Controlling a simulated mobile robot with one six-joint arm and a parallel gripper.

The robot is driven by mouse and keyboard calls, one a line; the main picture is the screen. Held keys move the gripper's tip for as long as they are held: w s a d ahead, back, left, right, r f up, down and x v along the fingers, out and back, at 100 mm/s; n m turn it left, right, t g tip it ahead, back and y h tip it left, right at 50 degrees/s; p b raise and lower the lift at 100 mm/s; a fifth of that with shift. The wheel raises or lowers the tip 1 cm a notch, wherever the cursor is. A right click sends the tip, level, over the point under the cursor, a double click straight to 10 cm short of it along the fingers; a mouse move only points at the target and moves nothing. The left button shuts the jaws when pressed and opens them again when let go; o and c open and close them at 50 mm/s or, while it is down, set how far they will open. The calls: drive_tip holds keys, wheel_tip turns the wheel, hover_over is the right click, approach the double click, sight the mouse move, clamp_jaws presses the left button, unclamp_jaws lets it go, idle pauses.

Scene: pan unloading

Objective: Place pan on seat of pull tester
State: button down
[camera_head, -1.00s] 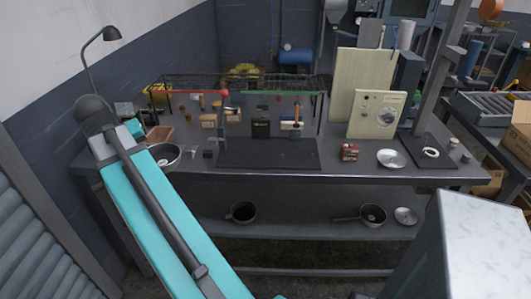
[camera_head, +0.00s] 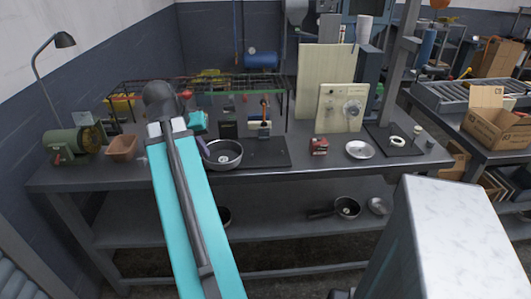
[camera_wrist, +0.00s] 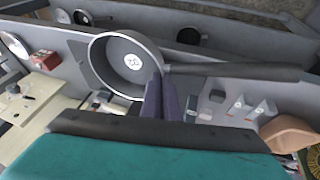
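The dark round pan (camera_head: 222,154) is held level at the bench's front, by the dark mat. In the wrist view the pan (camera_wrist: 125,65) shows its empty inside with a pale mark. A long dark bar that looks like its handle runs right. My gripper (camera_wrist: 163,100) is shut on the pan where rim and handle meet; the exact contact is hidden. The gripper also shows at the pan's left in the head view (camera_head: 205,148). What looks like the pull tester (camera_head: 398,60) is the tall grey post at right. A white ring (camera_head: 398,141), seemingly its seat, lies empty on a dark plate.
Between pan and ring stand a red box (camera_head: 319,145), a shiny round dish (camera_head: 359,149) and a cream panel with a dial (camera_head: 342,108). A wire rack (camera_head: 200,86) is behind. Another pan (camera_head: 346,206) lies on the lower shelf. A brown bin (camera_head: 122,148) is at left.

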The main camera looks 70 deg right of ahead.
drive_tip(key=s+d+m+g+b, duration=0.1)
drive_tip(key=s+d+m, duration=0.2)
drive_tip(key=s, duration=1.1)
drive_tip(key=shift+s+d+f+m+y, duration=0.25)
drive_tip(key=shift+d+m+y, duration=0.05)
drive_tip(key=shift+d, duration=0.15)
drive_tip(key=shift+w+d+r+p, duration=0.1)
drive_tip(key=shift+d+r+p, duration=0.1)
drive_tip(key=shift+p, duration=0.35)
drive_tip(key=d+p, duration=0.1)
drive_tip(key=p, duration=0.2)
drive_tip(key=shift+w, duration=0.2)
drive_tip(key=p, duration=0.2)
drive_tip(key=d+p, duration=0.1)
drive_tip(key=shift+w+f+p, duration=0.15)
drive_tip(key=shift+w+p, duration=0.05)
drive_tip(key=shift+p, duration=0.2)
drive_tip(key=w+d+p, duration=0.1)
drive_tip(key=d+p, duration=0.1)
drive_tip(key=d, duration=0.2)
drive_tip(key=w+d+f+p, duration=0.1)
drive_tip(key=w+d+p, duration=0.1)
drive_tip(key=d, duration=0.2)
drive_tip(key=w+d+p, duration=0.1)
drive_tip(key=d+p, duration=0.1)
drive_tip(key=d, duration=0.2)
drive_tip(key=shift+w+d+f, duration=0.25)
drive_tip(key=shift+w+f, duration=0.05)
drive_tip(key=shift+w, duration=0.1)
drive_tip(key=shift+f, duration=0.15)
